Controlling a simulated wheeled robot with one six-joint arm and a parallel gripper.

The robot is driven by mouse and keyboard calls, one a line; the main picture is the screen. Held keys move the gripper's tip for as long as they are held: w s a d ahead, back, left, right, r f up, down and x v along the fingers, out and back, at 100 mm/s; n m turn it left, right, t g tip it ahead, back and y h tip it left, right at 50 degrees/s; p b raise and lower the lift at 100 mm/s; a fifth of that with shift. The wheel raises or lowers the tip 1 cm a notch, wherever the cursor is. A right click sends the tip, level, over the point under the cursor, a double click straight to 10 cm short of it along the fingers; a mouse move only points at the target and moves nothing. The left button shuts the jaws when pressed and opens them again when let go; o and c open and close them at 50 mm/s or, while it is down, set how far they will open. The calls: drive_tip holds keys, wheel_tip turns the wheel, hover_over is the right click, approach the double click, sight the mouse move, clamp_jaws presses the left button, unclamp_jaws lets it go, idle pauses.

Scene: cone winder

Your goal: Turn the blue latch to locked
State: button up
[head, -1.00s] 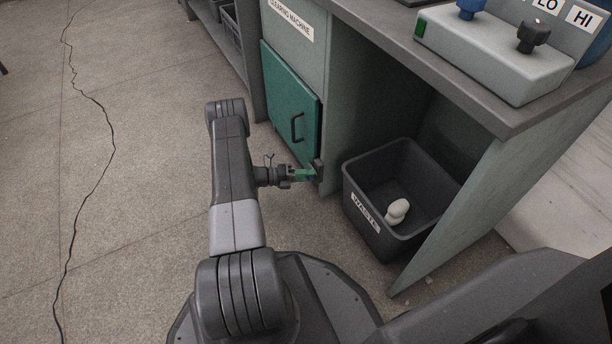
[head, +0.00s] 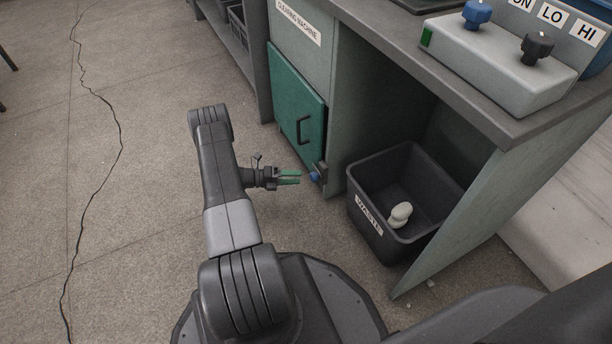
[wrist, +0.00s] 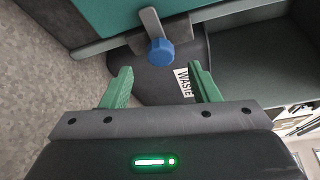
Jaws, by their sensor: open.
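The blue latch (head: 314,176) is a small blue knob with a grey bar, at the lower right corner of the green cabinet door (head: 297,105). In the wrist view the blue knob (wrist: 160,52) is ahead of my fingers, with its grey bar (wrist: 150,22) reaching up over the edge of the green door. My gripper (head: 299,177) is open and empty, with green fingers, a little to the left of the latch in the head view. The wrist view shows the two fingers (wrist: 160,88) spread, with the knob beyond them and a gap between.
A dark waste bin (head: 368,229) with a white lump (head: 400,214) stands under the bench, right of the door. A control box (head: 497,64) with a blue and a black knob sits on the bench top.

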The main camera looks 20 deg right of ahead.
sight(310, 177)
drive_tip(key=v, duration=0.7)
drive_tip(key=shift+a+p, duration=0.15)
drive_tip(key=shift+p, duration=0.3)
drive_tip(key=b+x, duration=0.2)
drive_tip(key=x, duration=1.1)
drive_tip(key=shift+s+d+f+b, duration=0.1)
drive_tip(key=shift+d+b, duration=0.25)
drive_tip(key=shift+d, duration=0.05)
